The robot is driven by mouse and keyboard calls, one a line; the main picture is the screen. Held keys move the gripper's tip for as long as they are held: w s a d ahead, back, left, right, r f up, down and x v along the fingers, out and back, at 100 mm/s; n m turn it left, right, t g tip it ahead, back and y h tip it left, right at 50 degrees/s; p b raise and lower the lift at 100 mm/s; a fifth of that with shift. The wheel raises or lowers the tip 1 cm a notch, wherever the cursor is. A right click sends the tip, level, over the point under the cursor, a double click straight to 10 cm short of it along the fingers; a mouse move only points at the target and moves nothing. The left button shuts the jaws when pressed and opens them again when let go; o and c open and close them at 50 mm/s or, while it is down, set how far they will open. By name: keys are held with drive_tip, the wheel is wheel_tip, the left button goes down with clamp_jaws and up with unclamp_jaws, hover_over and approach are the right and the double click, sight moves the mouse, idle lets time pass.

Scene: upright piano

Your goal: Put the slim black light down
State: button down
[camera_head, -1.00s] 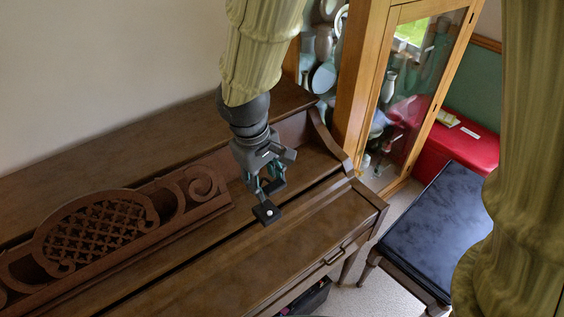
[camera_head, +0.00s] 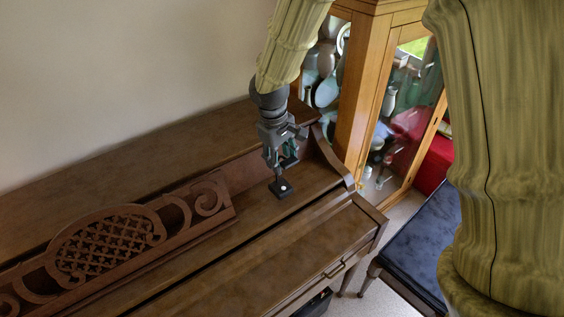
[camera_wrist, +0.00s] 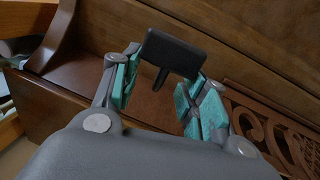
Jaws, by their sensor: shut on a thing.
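The slim black light (camera_head: 281,188) is a small dark block with a pale spot. It hangs at the tip of my gripper (camera_head: 282,164), at the right end of the piano's upper ledge, right of the carved music desk. In the wrist view the light (camera_wrist: 178,52) shows as a flat black slab with a short stem between the teal pads of my gripper (camera_wrist: 163,84). The fingers are shut on it. I cannot tell whether the light touches the brown wood of the piano (camera_head: 318,196) or is just above it.
The carved music desk (camera_head: 108,246) stands left of the gripper. The piano's curved side piece (camera_head: 336,160) rises close on the right. A glass-front wooden cabinet (camera_head: 355,95) stands beyond the piano, and a dark padded bench (camera_head: 420,240) is at right. The ledge around the light is clear.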

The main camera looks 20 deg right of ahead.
drive_tip(key=shift+w+d+f+p, duration=0.15)
drive_tip(key=shift+f+p, duration=0.25)
drive_tip(key=shift+f, duration=0.5)
drive_tip(key=shift+w+d+f+p, duration=0.1)
drive_tip(key=shift+w+f+p, duration=0.25)
drive_tip(key=shift+f, duration=0.5)
drive_tip(key=shift+s+f, duration=0.1)
drive_tip(key=shift+s, duration=0.05)
drive_tip(key=c, duration=0.8)
unclamp_jaws()
drive_tip(key=r, duration=0.4)
drive_tip(key=a+r+b, duration=0.1)
drive_tip(key=r, duration=0.3)
drive_tip(key=r+b, duration=0.1)
drive_tip(key=r, duration=0.3)
drive_tip(key=shift+s+a, duration=0.4)
